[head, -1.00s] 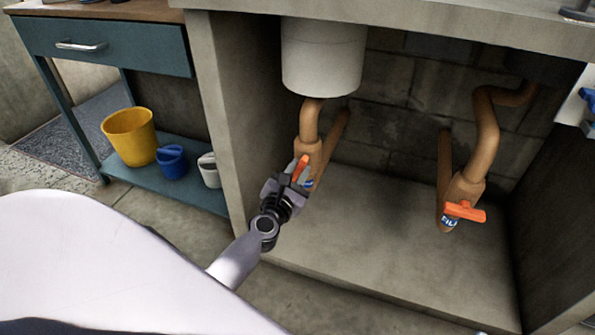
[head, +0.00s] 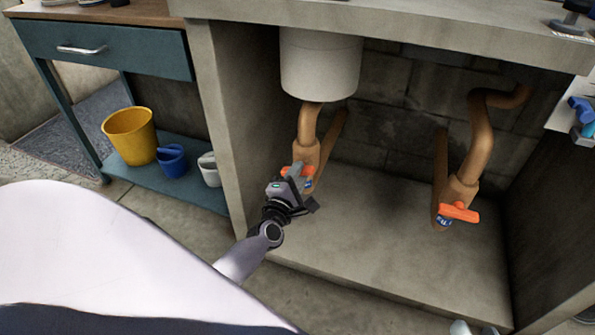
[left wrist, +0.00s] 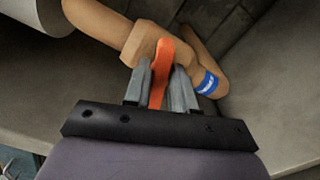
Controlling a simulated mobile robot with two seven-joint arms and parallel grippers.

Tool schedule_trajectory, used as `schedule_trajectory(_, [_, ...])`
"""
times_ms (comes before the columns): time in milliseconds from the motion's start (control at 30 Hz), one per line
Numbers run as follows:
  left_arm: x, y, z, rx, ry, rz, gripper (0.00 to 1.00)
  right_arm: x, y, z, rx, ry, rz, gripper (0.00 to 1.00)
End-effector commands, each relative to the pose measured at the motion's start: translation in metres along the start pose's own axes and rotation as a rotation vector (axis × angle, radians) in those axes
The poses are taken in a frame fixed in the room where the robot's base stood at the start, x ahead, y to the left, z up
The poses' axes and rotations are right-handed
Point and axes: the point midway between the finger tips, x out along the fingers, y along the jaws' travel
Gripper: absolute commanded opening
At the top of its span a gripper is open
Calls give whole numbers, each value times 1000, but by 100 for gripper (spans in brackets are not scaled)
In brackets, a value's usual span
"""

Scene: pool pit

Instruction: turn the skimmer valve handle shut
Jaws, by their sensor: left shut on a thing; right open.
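Two brown pipes with orange valve handles stand in the concrete bay. The left pipe's valve (head: 305,152) is below a white canister, and its blue and white label is too small to read. My left gripper (head: 297,173) is shut on this valve's orange handle (left wrist: 160,75), which stands between the two grey fingers in the left wrist view. The gripper hides much of the handle in the head view. The right pipe's orange handle (head: 459,212) is free and lies roughly sideways. My right gripper's jaws are not in view; a small pale part shows at the bottom edge.
The white canister (head: 320,65) hangs above the held valve. The bay's left wall (head: 222,110) is close to my left arm. The bay floor (head: 370,240) between the valves is clear. A teal bench (head: 105,45) with a yellow bucket (head: 130,135) stands left.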

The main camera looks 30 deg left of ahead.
Motion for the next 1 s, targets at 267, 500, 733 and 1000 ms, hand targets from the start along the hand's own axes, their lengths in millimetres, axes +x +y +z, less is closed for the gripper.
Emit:
schedule_trajectory(267, [-1, -1, 0, 216, 1, -2, 0, 2, -6, 2, 44, -35, -22, 43])
schedule_trajectory(500, [-1, -3, -1, 330, 1, -1, 0, 6, -8, 2, 70, -48, -33, 43])
schedule_trajectory(733, [-1, -4, -1, 377, 1, -2, 0, 8, -10, -3, 80, -40, -38, 43])
schedule_trajectory(1000, [-1, -4, -1, 387, 1, -2, 0, 8, -10, -2, 81, -45, -38, 43])
